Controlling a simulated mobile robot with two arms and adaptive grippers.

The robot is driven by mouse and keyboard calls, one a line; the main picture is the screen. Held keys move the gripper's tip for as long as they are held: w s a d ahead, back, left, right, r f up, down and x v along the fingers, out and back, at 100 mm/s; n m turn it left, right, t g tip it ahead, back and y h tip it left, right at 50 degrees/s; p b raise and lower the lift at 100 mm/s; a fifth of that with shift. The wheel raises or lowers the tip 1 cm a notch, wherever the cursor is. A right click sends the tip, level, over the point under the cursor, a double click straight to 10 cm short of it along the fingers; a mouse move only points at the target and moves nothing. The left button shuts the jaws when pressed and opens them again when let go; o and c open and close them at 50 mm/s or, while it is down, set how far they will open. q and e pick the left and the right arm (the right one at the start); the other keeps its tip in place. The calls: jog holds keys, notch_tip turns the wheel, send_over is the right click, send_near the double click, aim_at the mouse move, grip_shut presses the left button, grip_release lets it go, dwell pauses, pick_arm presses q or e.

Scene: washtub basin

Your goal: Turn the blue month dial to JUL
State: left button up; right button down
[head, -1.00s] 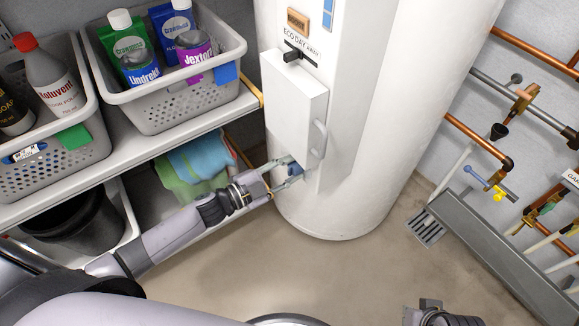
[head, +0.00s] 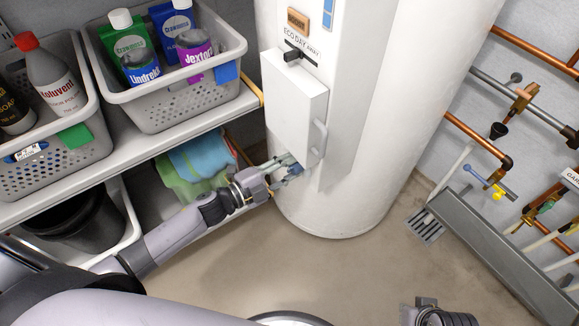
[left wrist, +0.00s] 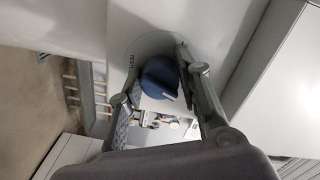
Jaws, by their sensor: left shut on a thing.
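The blue month dial (head: 295,170) sits low on the front of the white water heater (head: 345,205), below a white box cover. In the left wrist view the dial (left wrist: 158,78) is round and dark blue, with a pale plate around it. My left gripper (head: 289,167) is at the dial, with one finger on each side of it. The left wrist view shows the fingers (left wrist: 152,80) shut on it. The month lettering is too small or hidden to read. Part of my right gripper (head: 428,312) shows at the bottom edge; its fingers cannot be made out.
The white box cover (head: 295,100) with a handle (head: 318,140) stands out just above the dial. A shelf (head: 130,145) with baskets of bottles is on the left. Pipes and valves (head: 490,180) line the right wall. The floor (head: 345,280) in front is clear.

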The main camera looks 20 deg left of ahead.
pick_arm(q)
jog(key=o, duration=1.1)
jog(key=shift+o, duration=0.2)
jog(key=shift+s, duration=0.1)
jog(key=v, duration=1.2)
